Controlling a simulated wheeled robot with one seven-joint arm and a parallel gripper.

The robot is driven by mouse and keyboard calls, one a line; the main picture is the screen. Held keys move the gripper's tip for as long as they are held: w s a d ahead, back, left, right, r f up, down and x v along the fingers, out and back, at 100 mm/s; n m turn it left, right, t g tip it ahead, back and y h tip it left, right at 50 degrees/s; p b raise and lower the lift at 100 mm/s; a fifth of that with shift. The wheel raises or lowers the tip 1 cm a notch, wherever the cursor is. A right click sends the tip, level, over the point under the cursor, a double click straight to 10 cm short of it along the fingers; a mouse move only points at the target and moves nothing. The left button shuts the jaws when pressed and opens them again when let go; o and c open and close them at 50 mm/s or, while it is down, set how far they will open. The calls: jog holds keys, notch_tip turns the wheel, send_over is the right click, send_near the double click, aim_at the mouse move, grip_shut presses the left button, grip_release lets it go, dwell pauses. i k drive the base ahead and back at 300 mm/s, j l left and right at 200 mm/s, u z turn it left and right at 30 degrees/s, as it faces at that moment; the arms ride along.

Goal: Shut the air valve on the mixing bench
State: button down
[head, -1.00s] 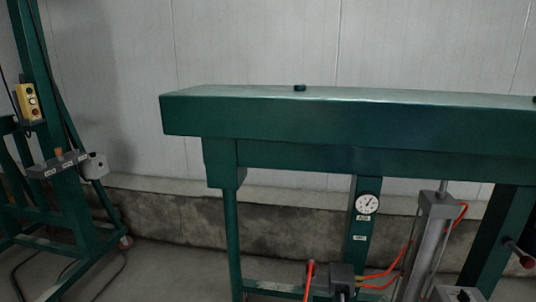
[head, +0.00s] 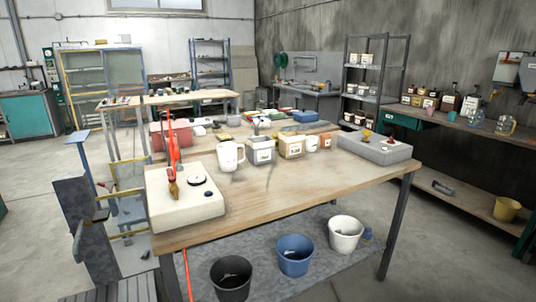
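A wooden-topped bench (head: 290,206) stands in front of me, seemingly the mixing bench. At its left end a cream box (head: 186,211) carries an upright red part (head: 173,150) with a brass-coloured lower piece (head: 174,189), a round white dial (head: 197,180) and a small dark knob (head: 208,194). A thin red hose (head: 187,272) hangs below that end. My gripper is out of view.
White mugs and labelled tubs (head: 291,146) stand along the bench's far side. Black (head: 231,280), blue (head: 295,256) and white (head: 345,234) buckets sit below it. A green side bench (head: 455,118) with jars lines the right wall. Floor at lower right looks clear.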

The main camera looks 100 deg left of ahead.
aim_at(172, 179)
jog(key=u, duration=3.2)
jog(key=i+l+z, duration=0.1)
jog(key=l, duration=0.15)
jog(key=i+l+z, duration=0.1)
jog(key=l, duration=0.15)
